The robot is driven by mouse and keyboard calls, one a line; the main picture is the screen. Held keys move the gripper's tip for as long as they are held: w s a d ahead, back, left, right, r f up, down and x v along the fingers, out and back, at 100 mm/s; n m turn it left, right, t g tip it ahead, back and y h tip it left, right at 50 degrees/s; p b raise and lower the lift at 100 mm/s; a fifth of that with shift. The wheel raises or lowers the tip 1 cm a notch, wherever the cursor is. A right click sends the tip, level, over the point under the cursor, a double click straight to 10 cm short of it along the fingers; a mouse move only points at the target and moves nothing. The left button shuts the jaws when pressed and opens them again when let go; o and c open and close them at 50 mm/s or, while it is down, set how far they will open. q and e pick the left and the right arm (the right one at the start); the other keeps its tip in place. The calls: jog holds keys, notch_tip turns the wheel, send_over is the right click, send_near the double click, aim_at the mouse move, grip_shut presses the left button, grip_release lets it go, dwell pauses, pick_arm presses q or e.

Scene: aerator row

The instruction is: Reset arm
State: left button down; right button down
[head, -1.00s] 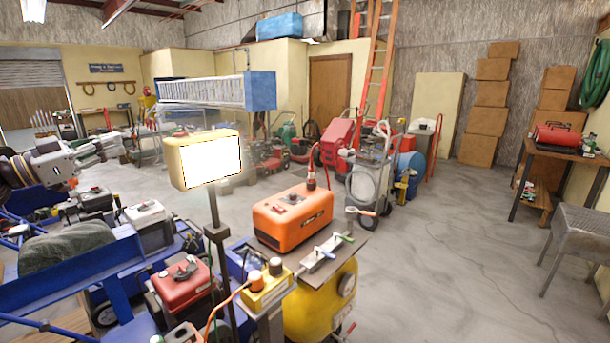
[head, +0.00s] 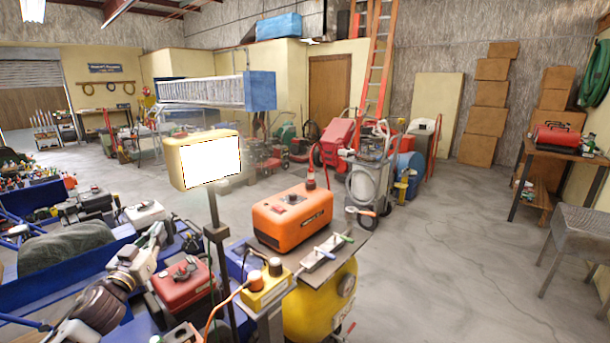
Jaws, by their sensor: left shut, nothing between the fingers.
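My left arm comes in from the lower left of the head view. My left gripper (head: 155,234) is shut and empty. It points up and away over the blue-framed machine (head: 50,283), just left of a red engine unit (head: 183,284). Whether it touches anything there cannot be told. My right gripper is not in view.
A lit work lamp (head: 210,161) on a dark pole stands right of the gripper. Beyond it are an orange machine (head: 291,216) and a yellow tank (head: 318,305). A dark-legged table (head: 560,155) stands at the right. The concrete floor (head: 440,260) at the middle right is clear.

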pick_arm(q)
jog(key=s+d+f+n+g+y, duration=0.1)
jog(key=s+d+f+g, duration=0.2)
jog(key=f, duration=0.4)
jog(key=s+d+f+g+y, duration=0.1)
jog(key=s+f+g, duration=0.1)
jog(key=s+f, duration=0.4)
jog(key=s+d+f+n+g+y, duration=0.1)
jog(key=s+d+f+g, duration=0.15)
jog(key=f, duration=0.45)
jog(key=s+d+f+m+g+h, duration=0.15)
jog(key=s+d+f+g, duration=0.35)
jog(key=s, duration=0.5)
jog(key=s+d+f+m+g+h, duration=0.15)
jog(key=s+d+f+g, duration=0.4)
jog(key=s, duration=0.55)
notch_tip(320, 180, down, 32)
jog(key=s+a+r, duration=0.1)
jog(key=s+a+f, duration=0.4)
jog(key=s+f, duration=0.6)
jog(key=s+a+f+y, duration=0.1)
jog(key=s+a+f, duration=0.3)
jog(key=s+f, duration=0.7)
jog(key=shift+s+m, duration=0.25)
jog(key=shift+m, duration=0.15)
